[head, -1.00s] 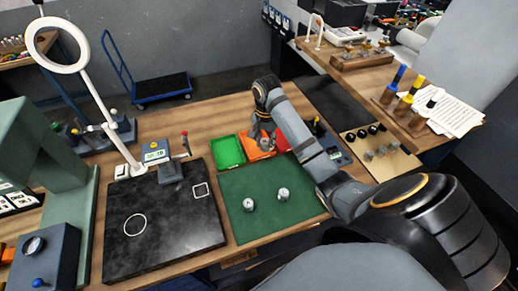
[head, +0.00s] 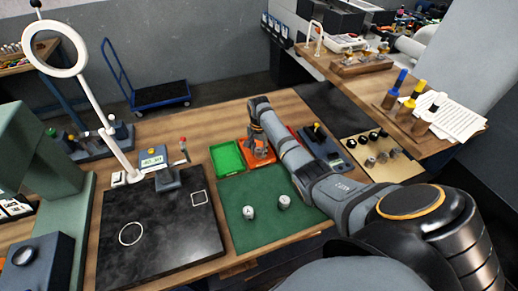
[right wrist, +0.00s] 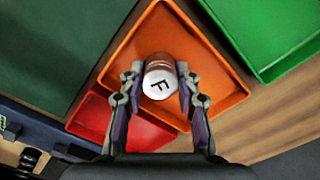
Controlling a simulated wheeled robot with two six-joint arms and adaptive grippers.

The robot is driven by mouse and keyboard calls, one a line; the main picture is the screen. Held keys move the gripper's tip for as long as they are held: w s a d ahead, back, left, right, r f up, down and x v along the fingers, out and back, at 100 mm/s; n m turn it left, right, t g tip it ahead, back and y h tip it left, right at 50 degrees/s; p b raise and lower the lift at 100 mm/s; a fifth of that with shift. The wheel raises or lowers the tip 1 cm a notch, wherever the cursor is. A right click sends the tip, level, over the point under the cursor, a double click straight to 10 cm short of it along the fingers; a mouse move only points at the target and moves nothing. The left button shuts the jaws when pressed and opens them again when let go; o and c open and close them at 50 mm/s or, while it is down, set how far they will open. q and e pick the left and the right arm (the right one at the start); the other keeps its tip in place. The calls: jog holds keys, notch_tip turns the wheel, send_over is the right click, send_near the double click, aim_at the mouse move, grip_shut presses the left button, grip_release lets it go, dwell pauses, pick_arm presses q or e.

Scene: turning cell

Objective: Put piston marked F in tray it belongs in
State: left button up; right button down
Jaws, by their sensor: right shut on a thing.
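The piston marked F (right wrist: 158,84) is a short pale cylinder with a black F on its top face and a brownish side. My right gripper (right wrist: 160,78) is shut on it, one finger on each side. In the right wrist view they are over the orange tray (right wrist: 217,92); whether the piston touches its floor I cannot tell. In the head view my right gripper (head: 261,152) is at the orange tray (head: 252,162) and hides the piston. The green tray (head: 227,158) is left of it. The red tray (right wrist: 98,122) is on the other side. My left gripper is out of view.
Two pale pistons, one (head: 249,212) and another (head: 284,202), stand on the green mat (head: 262,232). A black slab (head: 160,235) lies to the left. A dark device (head: 325,150) and a board with several small parts (head: 392,168) are at the right.

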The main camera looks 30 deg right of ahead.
aim_at(259, 149)
jog(key=shift+f, duration=0.15)
jog(key=c, duration=1)
grip_release()
jog(key=shift+o, duration=0.2)
notch_tip(259, 149, up, 12)
jog(key=b, duration=0.2)
jog(key=shift+r+b, duration=0.2)
jog(key=shift+b, duration=0.1)
